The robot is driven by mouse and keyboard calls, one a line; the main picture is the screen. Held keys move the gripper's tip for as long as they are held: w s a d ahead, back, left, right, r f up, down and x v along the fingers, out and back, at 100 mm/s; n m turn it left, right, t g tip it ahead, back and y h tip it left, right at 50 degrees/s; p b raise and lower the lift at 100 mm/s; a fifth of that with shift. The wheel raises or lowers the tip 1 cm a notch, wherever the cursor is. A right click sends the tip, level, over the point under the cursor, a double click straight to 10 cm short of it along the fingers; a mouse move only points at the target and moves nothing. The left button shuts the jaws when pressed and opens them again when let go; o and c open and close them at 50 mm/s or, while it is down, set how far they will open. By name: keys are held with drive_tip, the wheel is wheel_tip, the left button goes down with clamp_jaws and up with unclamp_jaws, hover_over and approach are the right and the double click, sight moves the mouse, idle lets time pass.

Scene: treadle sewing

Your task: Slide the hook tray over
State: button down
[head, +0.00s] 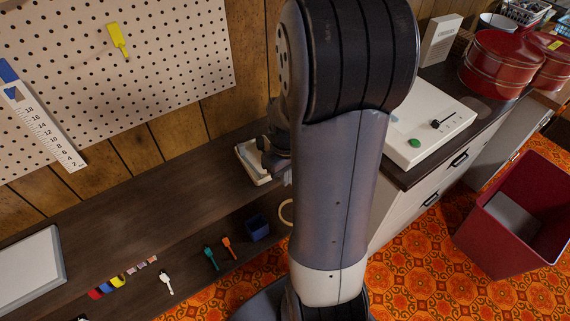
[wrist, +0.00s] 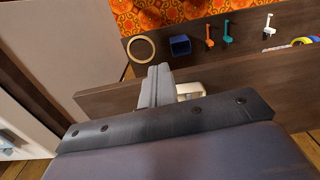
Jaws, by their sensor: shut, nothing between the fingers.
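A small cream tray (head: 246,161), which I take to be the hook tray, sits on the dark wooden shelf near its right end. Its right side and contents are mostly hidden by my arm. In the wrist view only part of the tray (wrist: 190,91) shows, just right of my gripper. My gripper (wrist: 158,72) is shut and empty, its fingers beside the tray; I cannot tell whether they touch it. In the head view my wrist hides most of the gripper.
On the shelf front are a blue cup (head: 257,228), a pale ring (head: 287,212), an orange hook (head: 229,247) and a teal hook (head: 211,258). A white box (head: 28,272) lies on the left. The shelf (head: 150,201) between it and the tray is clear.

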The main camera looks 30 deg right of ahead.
sight(277, 183)
drive_tip(key=shift+w+a+f+p, duration=0.2)
drive_tip(key=shift+w+f+p, duration=0.15)
drive_tip(key=shift+w+f, duration=1.55)
drive_tip(key=shift+w+r, duration=0.1)
drive_tip(key=w, duration=0.7)
drive_tip(key=shift+w+a, duration=0.35)
drive_tip(key=shift+w, duration=0.05)
